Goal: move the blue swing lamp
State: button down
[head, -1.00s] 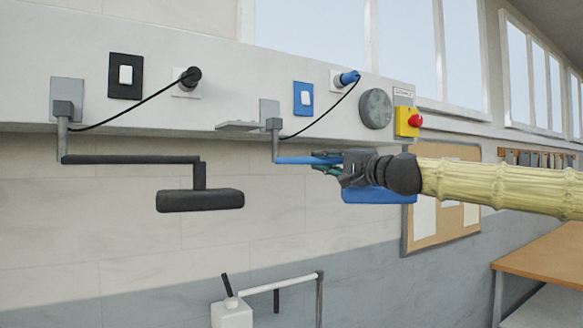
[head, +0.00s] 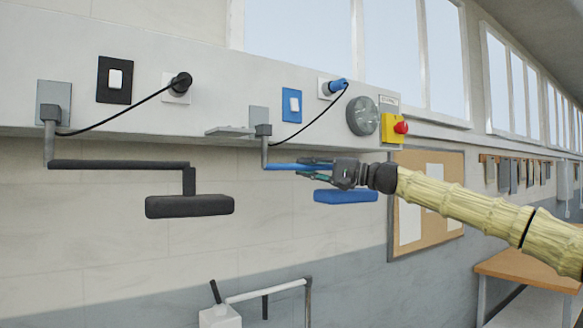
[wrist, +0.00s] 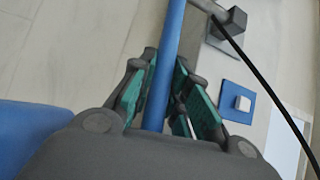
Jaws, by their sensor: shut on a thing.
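The blue swing lamp has a blue arm (head: 285,167) that runs out from a grey wall bracket (head: 263,131), and a blue head (head: 345,196) that hangs below its right end. My gripper (head: 312,167) is shut on the lamp's arm near its right end, just above the head. In the wrist view the blue arm (wrist: 168,60) passes between the green-padded fingers (wrist: 160,100). The blue head (wrist: 25,135) shows at the left edge of that view. The joint between arm and head is hidden by my gripper.
A black swing lamp (head: 190,206) hangs to the left. A blue switch (head: 291,105), a blue plug (head: 337,86) with a black cable, a round grey disc (head: 363,116) and a red emergency button (head: 400,127) sit on the wall panel above. A white pipe fixture (head: 265,291) stands below.

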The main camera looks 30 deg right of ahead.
jog(key=shift+w, duration=0.1)
dwell(0.3)
jog(key=c, duration=1.5)
grip_release()
jog(key=shift+o, duration=0.7)
jog(key=shift+w+d+f, duration=0.1)
jog(key=shift+w, duration=0.1)
jog(key=shift+s, duration=0.15)
jog(key=shift+s, duration=0.1)
jog(key=v, duration=1.2)
jog(key=shift+w, duration=0.25)
jog(key=shift+d, duration=0.15)
